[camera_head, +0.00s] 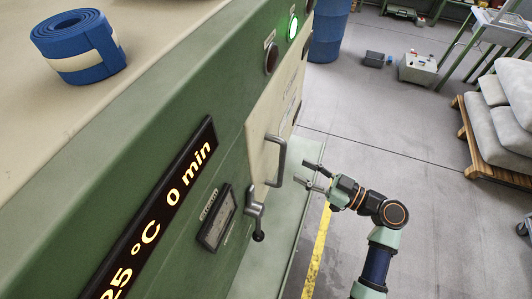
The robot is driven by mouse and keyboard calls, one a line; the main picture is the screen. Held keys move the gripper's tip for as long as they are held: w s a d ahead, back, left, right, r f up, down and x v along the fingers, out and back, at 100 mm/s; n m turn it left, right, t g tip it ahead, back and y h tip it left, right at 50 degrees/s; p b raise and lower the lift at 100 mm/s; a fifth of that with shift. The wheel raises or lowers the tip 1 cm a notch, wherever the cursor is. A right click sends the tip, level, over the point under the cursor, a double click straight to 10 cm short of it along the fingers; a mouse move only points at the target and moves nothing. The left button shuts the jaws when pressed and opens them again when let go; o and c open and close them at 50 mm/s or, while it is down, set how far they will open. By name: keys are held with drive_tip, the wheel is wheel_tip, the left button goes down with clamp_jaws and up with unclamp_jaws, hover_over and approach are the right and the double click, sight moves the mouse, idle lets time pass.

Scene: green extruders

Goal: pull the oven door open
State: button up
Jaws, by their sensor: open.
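The oven door (262,150) is a cream panel in the front of the green machine. It looks closed, flush with the green front. A grey bar handle (281,160) stands out from it. A latch lever with a dark ball knob (257,222) sits just below the handle, its knob hanging downward. My gripper (308,174) is open and empty, a short way right of the handle, with its fingers pointing left toward the machine. It looks apart from the handle, though the exact gap is hard to judge.
The green machine (182,112) carries a lit display (160,205), a small gauge (216,217) and a green lamp (293,27). A blue rolled strap (80,47) lies on top. A blue barrel (327,35) and a pallet of sacks (505,110) stand farther off.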

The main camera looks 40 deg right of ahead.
sight(282, 162)
drive_tip(key=x, duration=0.7)
drive_tip(key=shift+a, duration=0.35)
clamp_jaws()
